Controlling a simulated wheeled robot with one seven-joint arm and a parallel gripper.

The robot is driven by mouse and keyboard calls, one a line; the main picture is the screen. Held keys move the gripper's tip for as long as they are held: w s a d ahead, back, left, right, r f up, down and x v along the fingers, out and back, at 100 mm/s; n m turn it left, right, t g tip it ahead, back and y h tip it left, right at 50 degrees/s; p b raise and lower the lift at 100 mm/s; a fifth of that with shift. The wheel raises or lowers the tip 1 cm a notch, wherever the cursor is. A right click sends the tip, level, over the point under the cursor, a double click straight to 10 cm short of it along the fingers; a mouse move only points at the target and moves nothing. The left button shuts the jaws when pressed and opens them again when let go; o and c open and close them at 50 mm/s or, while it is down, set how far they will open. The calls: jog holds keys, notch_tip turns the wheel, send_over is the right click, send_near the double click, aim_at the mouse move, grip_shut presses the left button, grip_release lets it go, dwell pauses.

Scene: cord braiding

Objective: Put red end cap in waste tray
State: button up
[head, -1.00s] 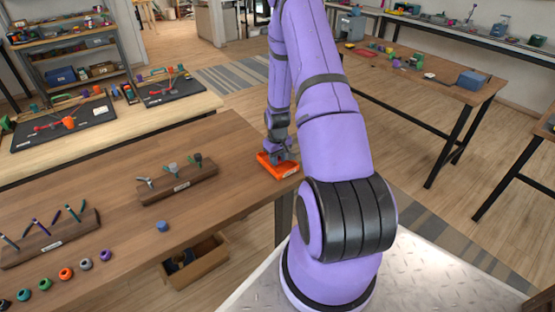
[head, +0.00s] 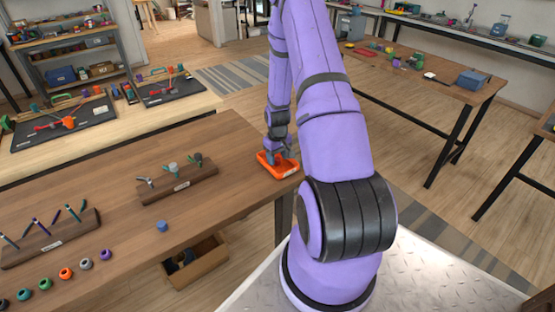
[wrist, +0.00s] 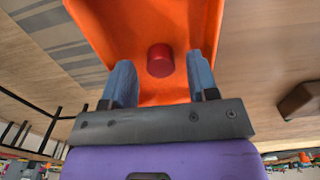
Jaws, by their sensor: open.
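The red end cap (wrist: 160,60) shows in the wrist view as a short dark-red cylinder within the orange waste tray (wrist: 145,18). My gripper (wrist: 162,75) is open, with one finger on each side of the cap and a visible gap to both. The cap appears to rest on the tray floor, clear of the fingers. In the head view the waste tray (head: 288,173) sits at the right edge of the brown table, and my gripper (head: 277,155) is just over it. The cap cannot be made out there.
An open cardboard box (head: 200,268) is below the table edge.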

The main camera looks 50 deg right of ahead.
notch_tip(320, 180, up, 11)
notch_tip(320, 180, up, 13)
send_over(277, 159)
jog(key=w+a, duration=0.2)
jog(key=a, duration=0.5)
jog(key=s+a+r+n+t+h, duration=0.1)
jog(key=s+a+r+t, duration=0.15)
jog(key=a+r, duration=0.75)
jog(key=s+a+r+n+t, duration=0.1)
jog(key=s+a+r, duration=0.5)
jog(key=s, duration=0.3)
jog(key=s+a+r+t+y, duration=0.1)
jog(key=s+a+r, duration=0.6)
jog(key=s, duration=0.3)
jog(key=shift+s+a+r+n+t, duration=0.2)
jog(key=shift+a+n+t, duration=0.2)
jog(key=shift+a, duration=0.15)
